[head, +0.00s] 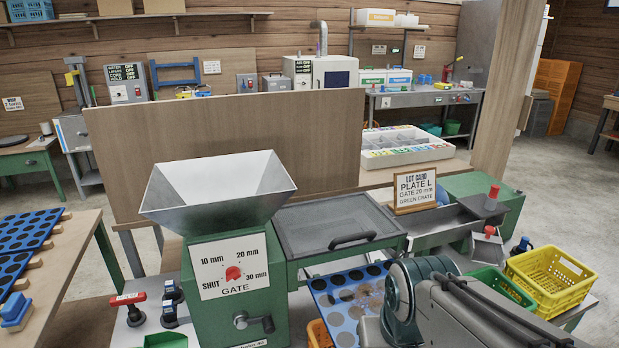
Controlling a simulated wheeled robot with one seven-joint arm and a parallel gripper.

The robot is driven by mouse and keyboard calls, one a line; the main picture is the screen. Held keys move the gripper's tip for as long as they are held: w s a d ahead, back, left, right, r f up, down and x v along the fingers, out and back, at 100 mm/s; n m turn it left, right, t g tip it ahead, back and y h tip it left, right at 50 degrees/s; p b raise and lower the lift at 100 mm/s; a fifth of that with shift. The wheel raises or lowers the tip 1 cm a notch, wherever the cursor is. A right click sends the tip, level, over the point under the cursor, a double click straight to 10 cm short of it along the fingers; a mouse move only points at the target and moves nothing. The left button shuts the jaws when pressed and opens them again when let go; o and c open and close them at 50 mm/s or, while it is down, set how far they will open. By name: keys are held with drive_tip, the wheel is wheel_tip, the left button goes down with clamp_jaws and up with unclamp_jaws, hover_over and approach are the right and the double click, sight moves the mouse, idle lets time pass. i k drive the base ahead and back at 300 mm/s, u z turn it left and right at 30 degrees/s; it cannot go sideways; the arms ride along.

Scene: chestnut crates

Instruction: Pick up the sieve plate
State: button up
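A blue plate with large round holes (22,243) lies on a wooden table at the far left, cut off by the picture's edge. Another blue plate with round holes (345,314) sits low under the dark lidded tray of the green machine, partly hidden by my arm. A lot card (415,188) reads PLATE L, GATE 20 mm, GREEN CRATE. No size letter is readable on either plate. My arm's grey links reach in at the bottom right, in front of the second plate. My gripper is not visible, so what it holds cannot be seen.
A green machine with a steel hopper (218,190) and gate dial stands in the middle. A yellow crate (550,280) and a green crate (502,286) stand at the right. A blue-handled brush (16,311) lies on the left table. A tall wooden panel (225,150) rises behind the machine.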

sight(342, 299)
drive_tip(key=u, duration=0.35)
drive_tip(key=k, duration=1.05)
drive_tip(key=u, duration=1.4)
drive_tip(key=i, duration=0.7)
drive_tip(key=z, duration=0.75)
drive_tip(key=i, duration=0.65)
drive_tip(key=z, duration=0.65)
